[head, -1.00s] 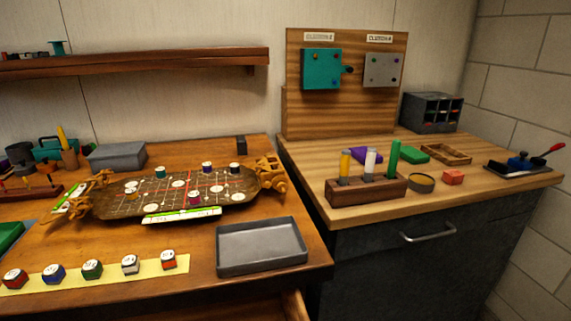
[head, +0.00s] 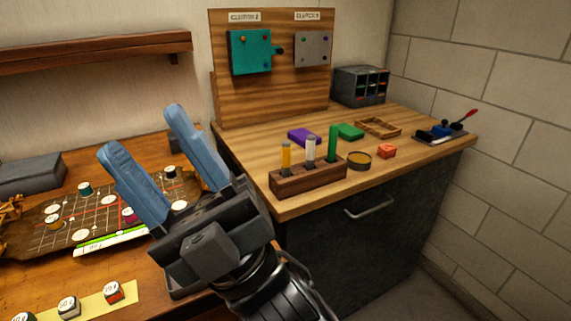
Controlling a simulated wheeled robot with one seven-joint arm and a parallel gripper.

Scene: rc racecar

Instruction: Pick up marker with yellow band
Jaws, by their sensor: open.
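The marker with the yellow band (head: 286,155) stands upright in the left slot of a dark wooden block (head: 309,178) near the front edge of the right counter. A white-topped marker (head: 310,148) stands in the middle slot and a taller green one (head: 332,143) in the right slot. Their lower ends are hidden in the block. My gripper (head: 150,128) has its two blue fingers spread wide and holds nothing. It is left of the block and apart from it, showing in front of the left table and its board.
On the counter lie a purple block (head: 303,137), a green block (head: 350,131), a round tin (head: 359,160), a red block (head: 387,151) and a wooden tray (head: 378,127). An upright wooden panel (head: 270,100) backs the counter. A brick wall is at right.

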